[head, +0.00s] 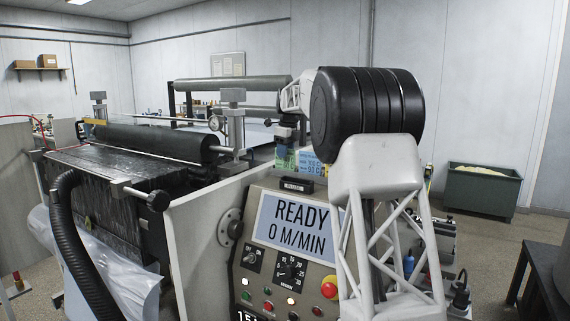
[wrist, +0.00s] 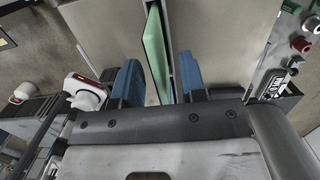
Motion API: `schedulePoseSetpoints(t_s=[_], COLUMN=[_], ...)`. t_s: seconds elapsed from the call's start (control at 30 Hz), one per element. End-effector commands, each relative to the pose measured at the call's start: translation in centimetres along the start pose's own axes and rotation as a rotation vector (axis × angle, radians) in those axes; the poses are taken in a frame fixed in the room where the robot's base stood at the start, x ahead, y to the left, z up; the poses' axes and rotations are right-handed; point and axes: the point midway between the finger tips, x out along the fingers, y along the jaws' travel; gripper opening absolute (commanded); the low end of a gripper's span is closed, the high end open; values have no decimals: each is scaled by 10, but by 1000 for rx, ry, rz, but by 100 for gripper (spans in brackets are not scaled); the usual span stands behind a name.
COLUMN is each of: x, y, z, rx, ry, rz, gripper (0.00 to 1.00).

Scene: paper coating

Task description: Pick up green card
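A green card (wrist: 156,52) shows nearly edge-on in the wrist view, standing by a narrow gap between beige panels. In the head view the green card (head: 284,161) shows at the top of the machine's console, with dark print, partly covered from above. My gripper (wrist: 159,62) is open, with its two blue fingers apart on either side of the card. The card appears nearer the left finger; I cannot tell whether they touch. In the head view my arm hides much of the area, and the fingertips are hard to make out.
A blue card (head: 313,164) is just right of the green one. Below is the console (head: 258,190) with a screen reading READY 0 M/MIN, knobs and a red button (head: 329,288). A dark roller (head: 150,142) lies left. A green bin (head: 483,190) stands far right.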

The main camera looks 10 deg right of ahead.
Motion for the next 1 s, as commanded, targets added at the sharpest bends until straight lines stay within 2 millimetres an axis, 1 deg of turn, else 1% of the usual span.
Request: schedulePoseSetpoints(t_s=[0.03, 0.1, 0.23, 1.0], x=[7, 14, 23, 24], y=[0, 0, 0, 0], z=[0, 0, 0, 0], rx=[0, 0, 0, 0], ry=[1, 1, 1, 0], rz=[1, 1, 1, 0], gripper=[38, 38, 38, 38])
